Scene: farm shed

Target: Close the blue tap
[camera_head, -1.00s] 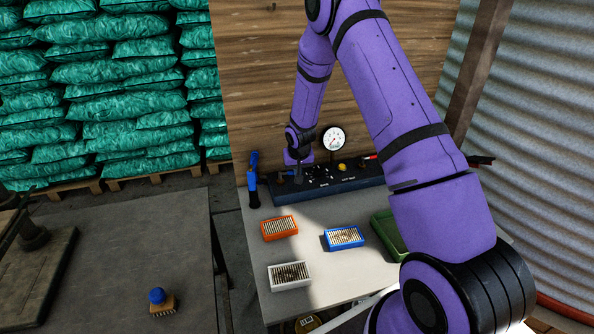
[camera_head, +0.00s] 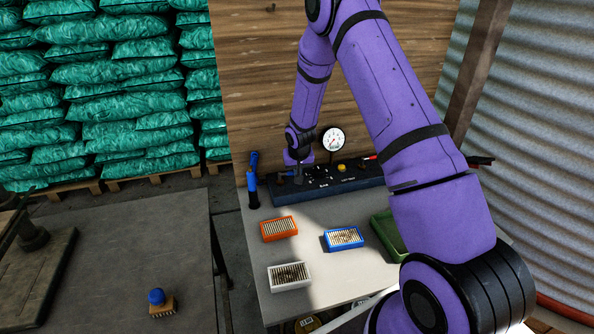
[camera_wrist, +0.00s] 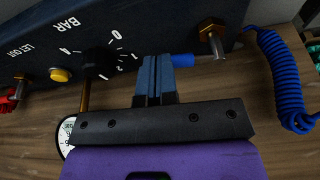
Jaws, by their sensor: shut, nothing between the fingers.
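The blue tap shows in the wrist view as a blue-sleeved lever (camera_wrist: 184,60) running sideways to a brass fitting (camera_wrist: 212,30) on the dark panel. In the head view the tap (camera_head: 281,177) is small, at the panel's left end. My gripper (camera_wrist: 155,62) is shut and empty, with its fingertips beside the free end of the blue lever. I cannot tell whether they touch it. In the head view my gripper (camera_head: 298,176) is down at the panel, just right of the tap, its fingers partly hidden.
The dark panel (camera_wrist: 150,20) carries a black knob (camera_wrist: 98,62), a yellow button (camera_wrist: 60,74) and a red tap (camera_wrist: 8,104). A pressure gauge (camera_head: 332,139) stands behind it. A coiled blue hose (camera_wrist: 283,85) hangs beside the tap.

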